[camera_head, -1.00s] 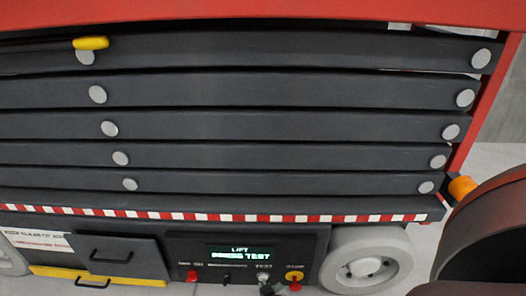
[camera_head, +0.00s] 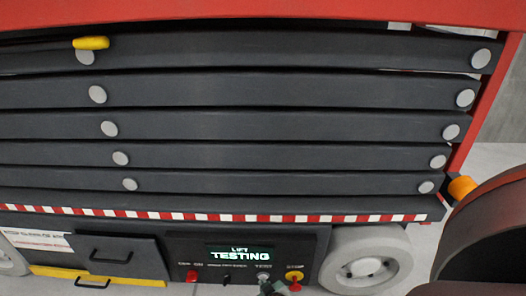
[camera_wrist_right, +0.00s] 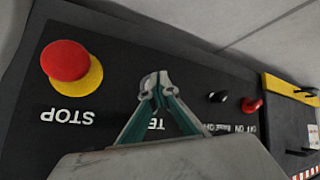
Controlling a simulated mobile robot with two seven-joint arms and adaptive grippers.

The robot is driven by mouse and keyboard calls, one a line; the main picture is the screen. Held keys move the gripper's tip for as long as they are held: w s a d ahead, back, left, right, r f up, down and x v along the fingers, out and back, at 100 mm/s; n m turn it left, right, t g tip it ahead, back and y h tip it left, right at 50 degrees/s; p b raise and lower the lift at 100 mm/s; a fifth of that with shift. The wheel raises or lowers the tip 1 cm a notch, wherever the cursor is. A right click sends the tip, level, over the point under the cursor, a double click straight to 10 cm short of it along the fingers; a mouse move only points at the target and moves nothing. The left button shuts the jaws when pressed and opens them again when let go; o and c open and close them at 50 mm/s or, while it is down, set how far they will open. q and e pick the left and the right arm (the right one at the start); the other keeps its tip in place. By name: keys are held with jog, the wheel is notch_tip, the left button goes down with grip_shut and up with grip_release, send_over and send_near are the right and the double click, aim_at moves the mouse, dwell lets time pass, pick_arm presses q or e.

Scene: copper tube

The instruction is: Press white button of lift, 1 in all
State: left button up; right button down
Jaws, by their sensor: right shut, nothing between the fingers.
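The white button (camera_head: 263,277) shows as a small pale spot under the TEST label. My right gripper (camera_head: 272,288) is shut and empty, its tips at or right beside the button. In the right wrist view the closed fingertips (camera_wrist_right: 155,84) lie over the panel above the partly covered TEST label and hide the button, so contact cannot be made out. My left gripper is not in view.
A red stop button (camera_head: 295,287) with a yellow base sits close to the right of my gripper; the wrist view shows this stop button (camera_wrist_right: 66,61) clear of the fingers. A red switch (camera_head: 192,276) is further left. A grey wheel (camera_head: 365,268) stands right of the panel.

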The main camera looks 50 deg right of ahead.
jog(key=shift+s+a, duration=0.55)
jog(key=shift+a, duration=0.15)
